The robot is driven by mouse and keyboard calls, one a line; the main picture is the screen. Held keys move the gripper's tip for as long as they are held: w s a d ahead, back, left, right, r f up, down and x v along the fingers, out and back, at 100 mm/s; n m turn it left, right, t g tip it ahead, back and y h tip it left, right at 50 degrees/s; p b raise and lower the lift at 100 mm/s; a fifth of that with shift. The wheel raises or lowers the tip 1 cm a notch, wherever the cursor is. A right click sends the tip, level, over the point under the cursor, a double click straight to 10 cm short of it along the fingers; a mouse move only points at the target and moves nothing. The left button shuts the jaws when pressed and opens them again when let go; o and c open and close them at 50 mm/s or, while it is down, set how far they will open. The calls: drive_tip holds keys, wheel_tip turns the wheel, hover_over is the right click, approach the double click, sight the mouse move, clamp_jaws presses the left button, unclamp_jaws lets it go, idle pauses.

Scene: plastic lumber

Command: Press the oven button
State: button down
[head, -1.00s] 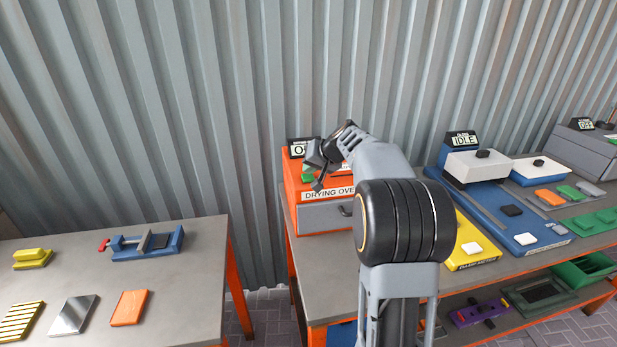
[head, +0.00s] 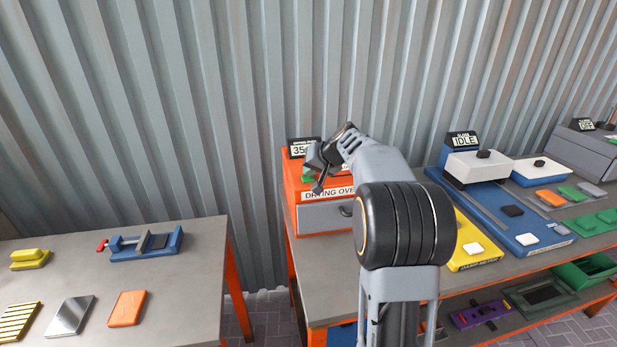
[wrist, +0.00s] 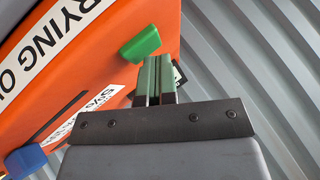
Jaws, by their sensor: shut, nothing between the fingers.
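The orange drying oven (head: 290,190) stands on the left end of the right bench, with a grey door. Its display (head: 299,150) now begins with "35"; the rest is hidden behind my gripper. The green button (wrist: 140,45) sticks up from the oven's orange top and shows partly in the head view (head: 307,179). My gripper (wrist: 155,62) is shut and empty, its fingertips right beside the green button. I cannot tell whether they touch it. A blue button (wrist: 26,160) shows at the lower left of the wrist view.
A corrugated metal wall (head: 230,90) stands behind the oven. A machine with an "IDLE" display (head: 464,141) is to the right. The left table (head: 200,250) holds a blue vise (head: 150,245) and several plates. A gap separates the two benches.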

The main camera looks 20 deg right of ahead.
drive_tip(key=shift+r, duration=0.1)
drive_tip(key=shift+r+p, duration=0.6)
drive_tip(key=shift+r, duration=0.2)
drive_tip(key=shift+r+p, duration=1.85)
drive_tip(key=shift+r, duration=0.7)
